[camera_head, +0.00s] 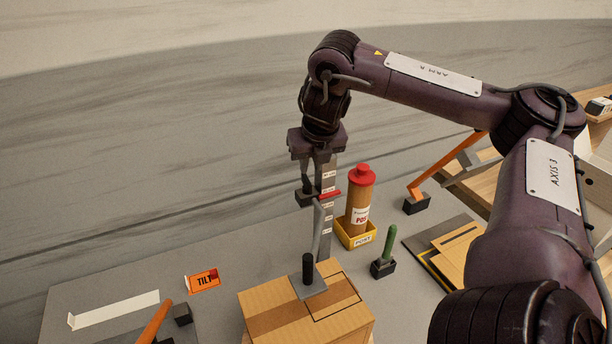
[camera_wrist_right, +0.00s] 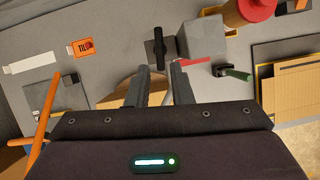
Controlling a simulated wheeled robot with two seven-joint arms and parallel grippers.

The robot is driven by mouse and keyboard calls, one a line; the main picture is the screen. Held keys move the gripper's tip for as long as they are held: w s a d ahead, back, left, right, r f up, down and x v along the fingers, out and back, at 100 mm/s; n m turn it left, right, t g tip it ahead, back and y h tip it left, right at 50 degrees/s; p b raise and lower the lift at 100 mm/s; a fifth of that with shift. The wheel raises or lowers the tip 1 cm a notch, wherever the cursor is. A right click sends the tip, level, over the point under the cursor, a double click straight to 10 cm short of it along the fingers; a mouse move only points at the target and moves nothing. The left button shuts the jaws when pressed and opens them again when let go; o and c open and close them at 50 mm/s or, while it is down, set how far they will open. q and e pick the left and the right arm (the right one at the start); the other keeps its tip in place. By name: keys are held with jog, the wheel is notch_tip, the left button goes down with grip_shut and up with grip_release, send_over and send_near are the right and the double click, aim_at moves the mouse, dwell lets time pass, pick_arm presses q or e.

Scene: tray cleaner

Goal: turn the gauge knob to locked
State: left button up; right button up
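A grey gauge post (camera_head: 327,230) with white labels stands behind the cardboard box (camera_head: 275,305); a red pointer (camera_head: 330,195) crosses it. A dark block (camera_head: 305,198) sits at the post's left side, partly hidden by my gripper. The wrist view shows a black bar-shaped knob (camera_wrist_right: 160,47) beside the grey post top. My right gripper (camera_head: 313,187) points down at the post's upper part. In the wrist view its two fingers (camera_wrist_right: 160,75) are apart, with the bar just beyond their gap. Contact cannot be told. My left gripper is not in view.
A red-capped tube (camera_head: 359,198) in a yellow holder (camera_head: 356,237) and a green handle (camera_head: 389,244) stand close to the post's right. An upright black handle (camera_head: 307,268) is in front. An orange TILT label (camera_head: 203,281) lies left, with clear grey surface around.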

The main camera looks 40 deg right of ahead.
aim_at(307, 179)
jog(key=shift+x, duration=1.35)
jog(key=shift+b+x, duration=0.3)
jog(key=shift+x, duration=1.85)
jog(key=shift+r, duration=0.1)
jog(key=shift+c, duration=0.3)
grip_shut()
